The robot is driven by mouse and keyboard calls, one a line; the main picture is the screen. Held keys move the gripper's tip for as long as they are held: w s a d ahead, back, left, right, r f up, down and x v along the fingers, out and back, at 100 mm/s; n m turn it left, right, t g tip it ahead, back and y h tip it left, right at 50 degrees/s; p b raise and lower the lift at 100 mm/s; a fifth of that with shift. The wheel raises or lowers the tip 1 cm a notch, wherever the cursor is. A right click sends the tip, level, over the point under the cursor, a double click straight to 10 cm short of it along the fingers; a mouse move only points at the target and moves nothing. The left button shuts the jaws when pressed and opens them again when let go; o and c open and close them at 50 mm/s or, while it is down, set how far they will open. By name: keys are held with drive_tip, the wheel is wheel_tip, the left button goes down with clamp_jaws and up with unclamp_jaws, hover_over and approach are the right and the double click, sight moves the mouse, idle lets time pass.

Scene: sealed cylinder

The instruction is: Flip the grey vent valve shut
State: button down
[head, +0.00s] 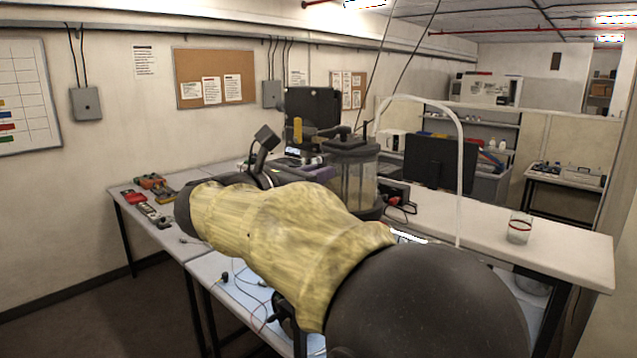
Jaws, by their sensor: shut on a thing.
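The sealed cylinder (354,178) is a clear upright vessel with a dark lid (352,144) and a dark base. It stands on the bench behind my sleeved arm, which covers its lower left part. Some small dark fittings show on top of the lid. I cannot tell the grey vent valve apart among them, nor how it is set. My arm crosses the middle of the view and bends back at the left. I cannot make out my gripper; the far end of the arm is hidden or lost among dark things near the cylinder.
A black box-like panel (312,104) stands behind the cylinder's left side. A monitor (440,161) is to the right, behind a thin white arch (460,170). A glass (520,228) stands on the right bench, with clear surface around it. Tools (152,190) and cables lie at left.

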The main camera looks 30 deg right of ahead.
drive_tip(key=c, duration=1.4)
unclamp_jaws()
drive_tip(key=shift+w+a, duration=0.1)
drive_tip(key=shift+c, duration=0.2)
